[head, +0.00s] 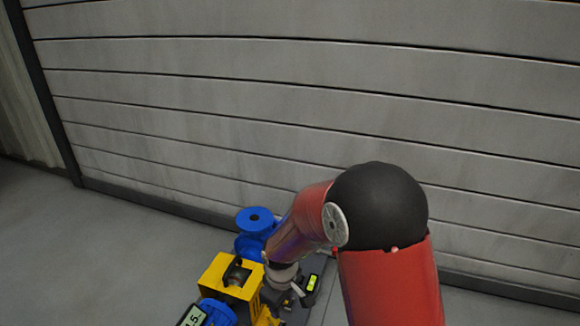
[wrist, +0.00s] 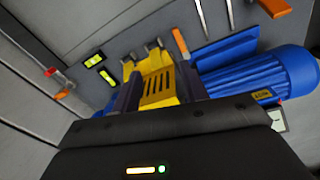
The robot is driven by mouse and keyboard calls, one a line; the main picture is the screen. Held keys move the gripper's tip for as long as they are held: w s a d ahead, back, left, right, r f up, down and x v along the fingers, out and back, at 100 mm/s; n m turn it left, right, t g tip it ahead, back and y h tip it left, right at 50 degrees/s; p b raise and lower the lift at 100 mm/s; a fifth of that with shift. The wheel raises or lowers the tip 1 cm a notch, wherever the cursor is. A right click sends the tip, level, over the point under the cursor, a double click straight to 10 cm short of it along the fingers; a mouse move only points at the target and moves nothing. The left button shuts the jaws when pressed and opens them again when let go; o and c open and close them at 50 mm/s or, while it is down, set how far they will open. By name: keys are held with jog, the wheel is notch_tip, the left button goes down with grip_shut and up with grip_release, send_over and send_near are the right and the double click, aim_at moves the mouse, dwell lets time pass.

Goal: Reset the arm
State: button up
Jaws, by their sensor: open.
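My arm (head: 390,270) is red with a black round joint and reaches down to the left in the head view. My gripper (wrist: 156,82) is open in the wrist view, with its dark fingers on either side of a yellow slotted cover (wrist: 157,86). I cannot tell whether the fingers touch the cover. In the head view the gripper is low beside the skid equipment and mostly hidden by the arm.
A yellow block (head: 222,272), a blue flanged part (head: 254,220) and a display (head: 193,316) stand left of the gripper. A blue ribbed motor (wrist: 285,75), an orange-handled tool (wrist: 182,42) and level vials (wrist: 93,60) surround it. A panelled wall (head: 250,100) rises behind; floor at left is clear.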

jog(key=s+d+r+m+t+p, duration=0.1)
jog(key=s+d+r+m, duration=0.1)
jog(key=d+r, duration=0.35)
jog(key=s+d+r+m+t+p, duration=0.1)
jog(key=s+d+r+m, duration=0.1)
jog(key=r, duration=0.6)
jog(key=s+d+r+m+p, duration=0.1)
jog(key=s+d+r+m, duration=0.15)
jog(key=r, duration=0.45)
jog(key=s+d+r+m+t+p, duration=0.1)
jog(key=s+d+r+m, duration=0.1)
jog(key=s+d+r, duration=0.2)
jog(key=s+d+r+m+t+p, duration=0.1)
jog(key=s+d+r+m, duration=0.1)
jog(key=s+r, duration=0.4)
jog(key=shift+s+d+r+m+t+p, duration=0.35)
jog(key=shift+s+d, duration=0.55)
jog(key=shift+s, duration=0.2)
jog(key=shift+c, duration=0.3)
jog(key=shift+c, duration=0.5)
jog(key=shift+a, duration=0.1)
